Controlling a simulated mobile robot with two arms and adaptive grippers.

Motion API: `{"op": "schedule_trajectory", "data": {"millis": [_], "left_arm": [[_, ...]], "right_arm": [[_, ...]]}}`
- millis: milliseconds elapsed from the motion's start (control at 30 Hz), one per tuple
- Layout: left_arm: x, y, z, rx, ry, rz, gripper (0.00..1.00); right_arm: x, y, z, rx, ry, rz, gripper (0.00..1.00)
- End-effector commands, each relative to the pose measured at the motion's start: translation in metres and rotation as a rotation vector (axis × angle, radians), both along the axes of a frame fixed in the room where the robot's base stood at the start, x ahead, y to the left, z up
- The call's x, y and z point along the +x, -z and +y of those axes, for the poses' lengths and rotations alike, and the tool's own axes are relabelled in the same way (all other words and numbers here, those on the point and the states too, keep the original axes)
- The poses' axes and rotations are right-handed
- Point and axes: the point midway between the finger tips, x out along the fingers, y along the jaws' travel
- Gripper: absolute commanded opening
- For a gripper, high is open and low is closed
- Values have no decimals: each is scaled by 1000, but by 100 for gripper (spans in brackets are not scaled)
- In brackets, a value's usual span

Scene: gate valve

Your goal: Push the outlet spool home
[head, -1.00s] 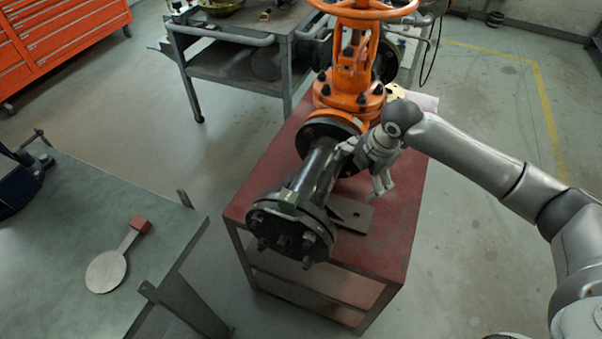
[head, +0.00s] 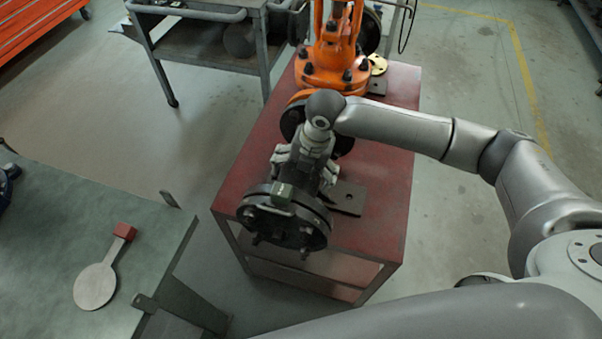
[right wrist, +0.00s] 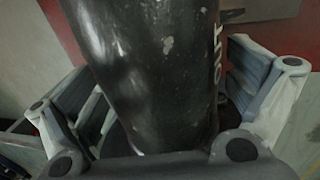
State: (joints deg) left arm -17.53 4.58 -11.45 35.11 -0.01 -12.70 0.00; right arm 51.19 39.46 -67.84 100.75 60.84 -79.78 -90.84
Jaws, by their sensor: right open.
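The outlet spool (head: 262,222) is a black flanged pipe lying along the red stand, its bolted end flange facing me. The orange gate valve (head: 335,62) stands behind it, with a dark flange (head: 343,142) on its near side. My right gripper (head: 304,168) is over the spool's pipe from above, with one finger on each side. In the right wrist view the black pipe (right wrist: 150,60), with white lettering, lies between the open fingers. I cannot tell whether they touch it. My wrist hides the joint between spool and valve. My left gripper is not in view.
The red stand (head: 385,165) carries a flat steel bracket (head: 347,198) right of the spool. A green-topped bench (head: 45,225) at left holds a round paddle with a red end (head: 95,285). A grey cart (head: 205,50) stands behind. Floor on the right is clear.

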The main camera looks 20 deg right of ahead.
Motion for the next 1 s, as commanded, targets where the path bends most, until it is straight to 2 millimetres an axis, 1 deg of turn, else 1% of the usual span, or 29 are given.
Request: {"op": "schedule_trajectory", "data": {"millis": [33, 167, 400, 633, 800, 833, 1000], "left_arm": [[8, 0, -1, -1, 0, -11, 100], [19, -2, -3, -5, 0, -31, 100], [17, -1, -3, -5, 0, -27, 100], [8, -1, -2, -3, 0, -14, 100], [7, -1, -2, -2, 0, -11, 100], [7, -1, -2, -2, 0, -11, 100], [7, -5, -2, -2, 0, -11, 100]], "right_arm": [[0, 4, 1, 0, 0, 1, 100], [1, 9, 2, 2, 0, -1, 100], [1, 9, 2, 1, 0, -1, 100], [1, 9, 2, 1, 0, -1, 70], [1, 9, 1, 0, 0, 0, 49], [1, 9, 1, 0, 0, 0, 46], [4, 8, 0, -1, 2, 1, 46]]}}
